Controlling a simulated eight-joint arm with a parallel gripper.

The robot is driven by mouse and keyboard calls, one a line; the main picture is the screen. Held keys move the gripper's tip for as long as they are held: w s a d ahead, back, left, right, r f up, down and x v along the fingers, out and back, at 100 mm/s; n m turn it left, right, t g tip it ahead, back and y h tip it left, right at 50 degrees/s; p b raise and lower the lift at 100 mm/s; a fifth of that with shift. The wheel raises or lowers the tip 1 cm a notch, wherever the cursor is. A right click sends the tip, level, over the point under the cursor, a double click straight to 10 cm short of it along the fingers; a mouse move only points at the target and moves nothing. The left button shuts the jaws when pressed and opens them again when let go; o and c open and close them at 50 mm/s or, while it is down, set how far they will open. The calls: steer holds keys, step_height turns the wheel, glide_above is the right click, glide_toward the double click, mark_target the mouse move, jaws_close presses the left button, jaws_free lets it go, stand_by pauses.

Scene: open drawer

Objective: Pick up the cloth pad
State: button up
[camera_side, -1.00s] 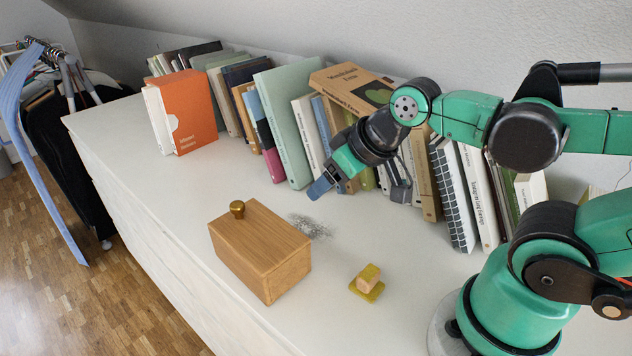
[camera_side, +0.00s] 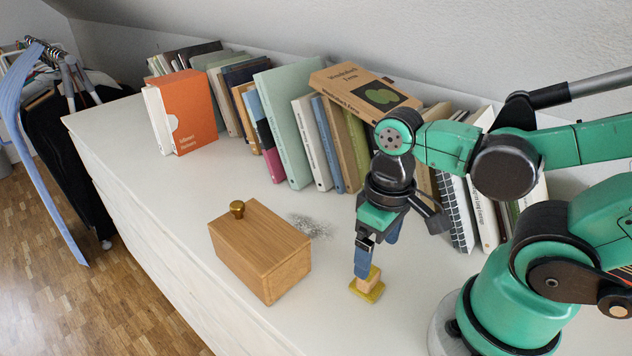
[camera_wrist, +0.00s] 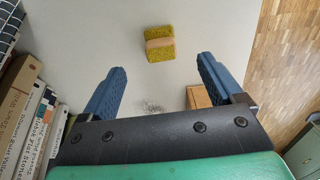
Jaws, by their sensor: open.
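The cloth pad (camera_side: 368,293) is a small yellow square with a tan block-like grip on top. It lies flat on the white surface, right of the wooden box. In the wrist view the pad (camera_wrist: 159,54) shows at upper centre, with its tan strip across the middle. My gripper (camera_side: 377,258) points down just above the pad. In the side view one blue fingertip overlaps the tan grip; I cannot tell whether they touch. In the wrist view my gripper (camera_wrist: 162,66) is open, its fingers wide apart and the pad beyond the tips, between their lines. Nothing is held.
A wooden box (camera_side: 262,250) with a brass knob stands left of the pad; its corner shows in the wrist view (camera_wrist: 197,97). A grey dusty smudge (camera_side: 311,226) lies behind it. A row of books (camera_side: 290,125) lines the wall. The white top's front edge is near.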

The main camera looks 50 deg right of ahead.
mark_target(374, 275)
steer(key=shift+f, duration=2.7)
jaws_close()
steer(key=shift+r, duration=0.1)
step_height(374, 275, up, 20)
